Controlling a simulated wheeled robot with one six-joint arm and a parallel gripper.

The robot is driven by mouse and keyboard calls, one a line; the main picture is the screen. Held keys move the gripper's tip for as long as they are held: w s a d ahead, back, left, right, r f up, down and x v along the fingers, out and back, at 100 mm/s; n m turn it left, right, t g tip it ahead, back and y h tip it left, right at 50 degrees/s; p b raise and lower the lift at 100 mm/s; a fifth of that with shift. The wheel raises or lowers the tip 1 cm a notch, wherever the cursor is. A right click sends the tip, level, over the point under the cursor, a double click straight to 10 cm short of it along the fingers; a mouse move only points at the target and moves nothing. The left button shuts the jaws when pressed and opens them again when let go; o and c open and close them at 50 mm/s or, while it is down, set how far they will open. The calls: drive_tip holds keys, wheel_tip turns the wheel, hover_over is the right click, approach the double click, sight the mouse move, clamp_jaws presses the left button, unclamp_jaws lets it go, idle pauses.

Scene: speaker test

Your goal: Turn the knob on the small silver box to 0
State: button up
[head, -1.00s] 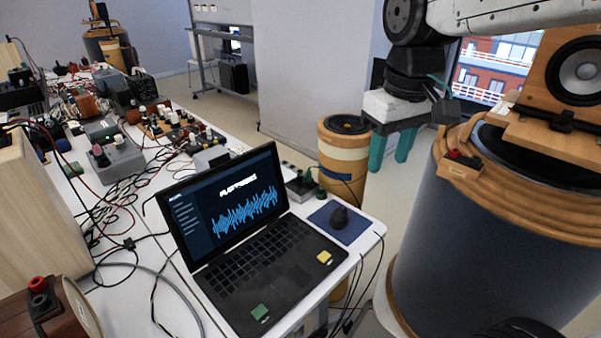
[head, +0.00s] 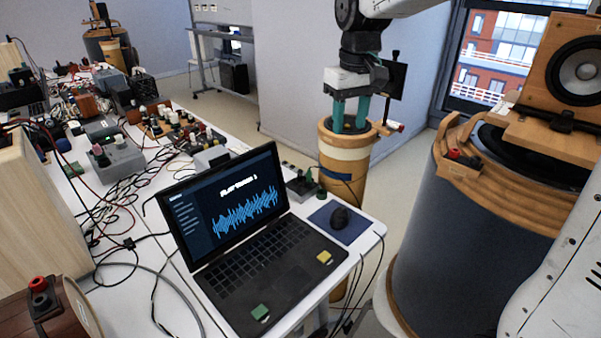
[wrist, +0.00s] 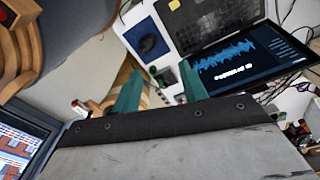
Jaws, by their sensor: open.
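A small silver-grey box (head: 300,188) with a dark top and green parts sits at the table's back edge, behind the laptop's right side. In the wrist view a small box with green parts (wrist: 163,77) shows between the fingertips, farther off. I cannot read its knob setting. Another grey box with knobs (head: 119,157) stands farther left on the table. My gripper (head: 350,122) has two teal fingers pointing down, over the wooden drum-like cylinder behind the table. It is open and empty, apart from the box. The fingers also show in the wrist view (wrist: 161,75).
An open laptop (head: 265,265) fills the table's near end, with a mouse (head: 339,217) on a blue mat (head: 325,230) beside it. The wooden cylinder (head: 343,170) stands just behind the table. Cables and devices crowd the left. A large drum (head: 470,220) stands right.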

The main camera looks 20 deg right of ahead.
drive_tip(key=w+f+n, duration=0.1)
drive_tip(key=w+f, duration=0.2)
drive_tip(key=w, duration=0.3)
drive_tip(key=w+f, duration=0.3)
drive_tip(key=w, duration=0.4)
drive_tip(key=n, duration=0.2)
hover_over(300, 175)
drive_tip(key=shift+g, duration=0.4)
wheel_tip(300, 175, down, 19)
drive_tip(key=shift+d+f, duration=0.1)
drive_tip(key=shift+w+f, duration=0.1)
drive_tip(key=shift+f, duration=0.15)
wheel_tip(300, 175, down, 8)
drive_tip(key=shift+r, duration=0.2)
drive_tip(key=shift+c, duration=0.3)
drive_tip(key=shift+n, duration=0.3)
clamp_jaws()
